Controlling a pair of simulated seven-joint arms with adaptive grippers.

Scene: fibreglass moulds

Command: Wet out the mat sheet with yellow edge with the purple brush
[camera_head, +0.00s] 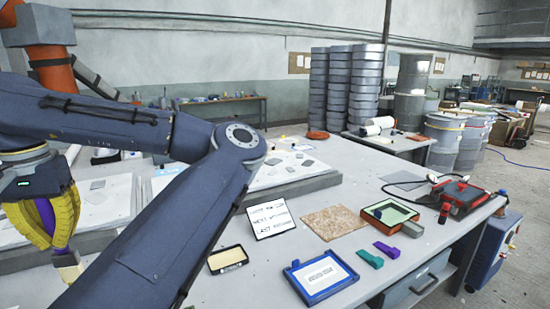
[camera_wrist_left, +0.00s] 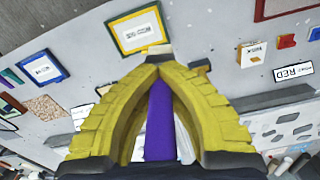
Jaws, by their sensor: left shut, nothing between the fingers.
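My left gripper (camera_head: 66,252) has yellow fingers closed together, pointing down at the left of the head view. A pale block shows at the fingertips (camera_wrist_left: 158,60). Whether the fingers clamp the bar is unclear. In the wrist view the fingertips show just below the yellow-edged sheet. My right gripper is not in view.
A blue-edged sheet (camera_head: 296,284), a small black-and-cream tray (camera_head: 228,268), a brown board (camera_head: 335,222), teal (camera_head: 370,257) and purple (camera_head: 386,249) pieces and a lettered sign (camera_head: 270,218) sit on the table. My left arm hides part of the table.

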